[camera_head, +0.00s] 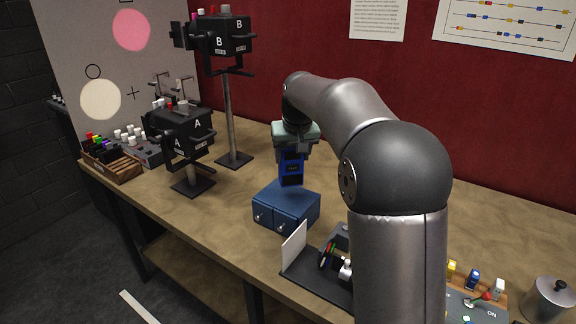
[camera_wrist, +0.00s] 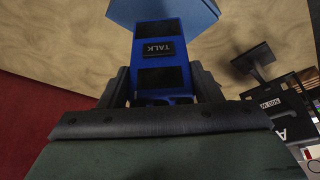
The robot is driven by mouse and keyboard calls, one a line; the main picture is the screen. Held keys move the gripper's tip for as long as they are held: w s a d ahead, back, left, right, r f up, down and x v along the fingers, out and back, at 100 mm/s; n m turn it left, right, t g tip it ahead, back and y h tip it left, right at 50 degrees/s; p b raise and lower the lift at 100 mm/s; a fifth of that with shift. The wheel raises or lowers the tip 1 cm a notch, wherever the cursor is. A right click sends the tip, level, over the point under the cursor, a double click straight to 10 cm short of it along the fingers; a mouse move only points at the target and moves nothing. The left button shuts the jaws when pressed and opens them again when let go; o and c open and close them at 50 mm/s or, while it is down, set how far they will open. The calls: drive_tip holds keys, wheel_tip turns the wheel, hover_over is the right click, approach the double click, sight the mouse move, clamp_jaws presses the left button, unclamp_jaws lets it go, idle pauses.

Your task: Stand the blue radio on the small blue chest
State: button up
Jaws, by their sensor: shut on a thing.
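The blue radio (camera_head: 291,167) is upright in my gripper (camera_head: 291,150), with its lower end at or just above the top of the small blue chest. I cannot tell whether they touch. In the wrist view the radio (camera_wrist: 160,48) shows a black TALK button and dark panels, and my gripper's fingers (camera_wrist: 162,92) close on both its sides. The small blue chest (camera_head: 286,207) has two front doors or drawers with round knobs and stands on the workbench. Its blue top (camera_wrist: 160,10) shows past the radio's far end in the wrist view.
Stage lamps on stands, A (camera_head: 183,135) and B (camera_head: 225,36), rise to the left of and behind the chest. A black tray (camera_head: 312,280) with pens and a white card lies in front of it. A control panel (camera_head: 470,300) and a metal pot (camera_head: 549,299) are at the right.

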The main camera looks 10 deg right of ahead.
sight(288, 167)
drive_tip(key=shift+w+a+f, duration=0.3)
drive_tip(key=shift+w+f, duration=0.2)
drive_tip(key=shift+f, duration=0.05)
drive_tip(key=x, duration=0.3)
drive_tip(key=shift+s+a+f, duration=0.2)
drive_tip(key=shift+f, duration=0.45)
drive_tip(key=shift+f, duration=0.1)
drive_tip(key=o, duration=1.1)
drive_tip(key=shift+p, duration=0.3)
drive_tip(key=b+v, duration=0.1)
drive_tip(key=v, duration=1.1)
drive_tip(key=shift+s, duration=0.15)
